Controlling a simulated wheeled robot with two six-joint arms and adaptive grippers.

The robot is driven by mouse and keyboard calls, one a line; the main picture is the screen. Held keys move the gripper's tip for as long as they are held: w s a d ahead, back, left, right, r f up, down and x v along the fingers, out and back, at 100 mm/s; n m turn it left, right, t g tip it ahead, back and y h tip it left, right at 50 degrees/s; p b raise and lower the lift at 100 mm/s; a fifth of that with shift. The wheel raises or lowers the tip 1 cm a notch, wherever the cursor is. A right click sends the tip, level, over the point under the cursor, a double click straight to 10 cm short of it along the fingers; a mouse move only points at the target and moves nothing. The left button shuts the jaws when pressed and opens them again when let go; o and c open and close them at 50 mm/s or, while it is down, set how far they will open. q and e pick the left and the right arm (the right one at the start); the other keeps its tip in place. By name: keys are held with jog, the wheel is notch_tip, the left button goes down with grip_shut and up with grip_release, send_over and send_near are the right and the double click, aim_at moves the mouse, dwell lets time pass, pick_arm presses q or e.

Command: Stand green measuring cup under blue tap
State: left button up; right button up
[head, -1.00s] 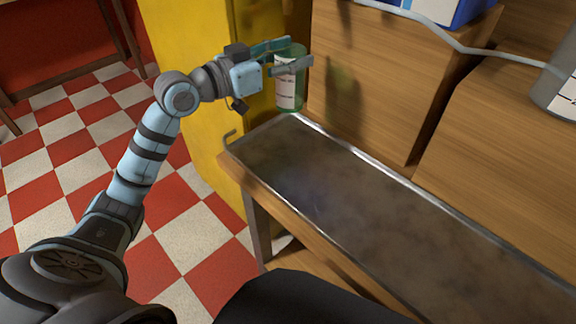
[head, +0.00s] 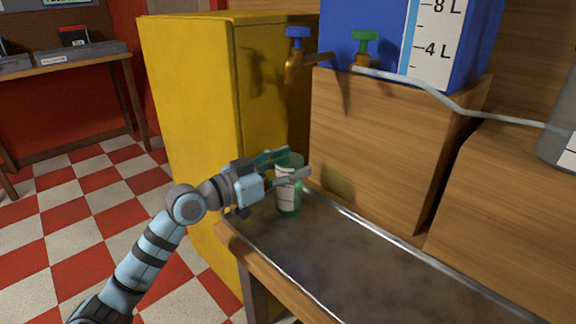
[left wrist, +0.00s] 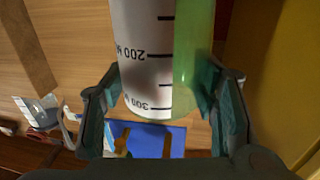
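The green measuring cup (head: 289,188), see-through with a white scale label, is upright between the fingers of my left gripper (head: 296,163). In the left wrist view the cup (left wrist: 150,55) fills the gap, with a finger against each side. The cup is over the far left end of the metal tray (head: 375,255); I cannot tell whether its base touches. The blue tap (head: 297,36), with a brass spout, is higher up, roughly above the cup in the picture. Its depth relative to the cup is unclear. My right gripper is out of view.
A green-handled tap (head: 364,45) is beside the blue one, near a pale hose (head: 440,100). A blue tank (head: 385,35) stands on a wooden block (head: 370,150). A yellow cabinet (head: 190,130) is close behind my left arm. The tray's middle is clear.

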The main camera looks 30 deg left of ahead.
pick_arm(q)
jog(key=shift+o, duration=0.9)
